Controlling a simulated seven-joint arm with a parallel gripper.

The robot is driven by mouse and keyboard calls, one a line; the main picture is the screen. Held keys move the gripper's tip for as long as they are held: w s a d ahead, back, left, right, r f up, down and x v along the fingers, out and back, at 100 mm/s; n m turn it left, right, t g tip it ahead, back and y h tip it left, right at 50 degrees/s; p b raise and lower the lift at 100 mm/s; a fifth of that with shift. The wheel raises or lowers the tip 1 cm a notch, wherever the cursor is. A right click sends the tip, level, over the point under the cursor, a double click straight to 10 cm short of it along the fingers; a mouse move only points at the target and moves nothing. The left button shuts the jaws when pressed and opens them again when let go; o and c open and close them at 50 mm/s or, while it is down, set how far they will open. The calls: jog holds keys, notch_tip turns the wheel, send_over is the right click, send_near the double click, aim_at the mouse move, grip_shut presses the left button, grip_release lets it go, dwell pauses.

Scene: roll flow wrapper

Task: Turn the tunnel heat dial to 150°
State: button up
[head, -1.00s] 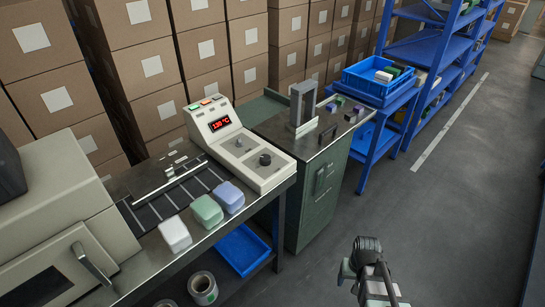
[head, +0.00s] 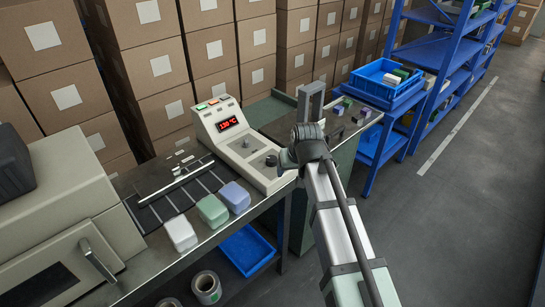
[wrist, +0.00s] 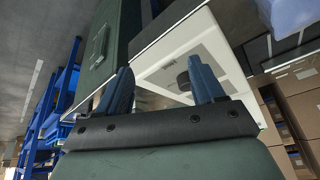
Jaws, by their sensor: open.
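The control box (head: 237,146) is cream with a sloped panel on the bench. Its red display (head: 228,123) appears to read 130 °C. A dark dial (head: 271,160) sits on the panel's near right part, and a smaller knob (head: 246,143) sits farther left. My gripper (head: 286,159) is beside the box's right end, close to the dark dial; its fingers are hard to make out there. In the wrist view my gripper (wrist: 161,84) is open and empty. A dark knob (wrist: 183,80) shows past the fingertips, near the right finger, apparently untouched.
White, green and lilac blocks (head: 213,210) lie on the bench front, left of the box. A dark green cabinet (head: 302,215) with a grey upright frame stands right of it. Blue shelving (head: 440,60) and stacked cartons are behind. Floor at right is free.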

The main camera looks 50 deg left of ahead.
notch_tip(320, 180, up, 10)
jog(key=r+n, duration=0.1)
send_over(272, 158)
jog(key=d, duration=0.5)
jog(key=a+f, duration=0.1)
jog(key=f, duration=0.3)
jog(key=a+f+n, duration=0.1)
jog(key=a+f, duration=0.1)
jog(key=f, duration=0.3)
jog(key=a+f+n+g, duration=0.1)
jog(key=f, duration=0.4)
jog(key=shift+s+a, duration=0.15)
jog(key=shift+a, duration=0.1)
jog(key=shift+c, duration=0.5)
jog(key=c, duration=0.9)
jog(key=shift+c, duration=0.2)
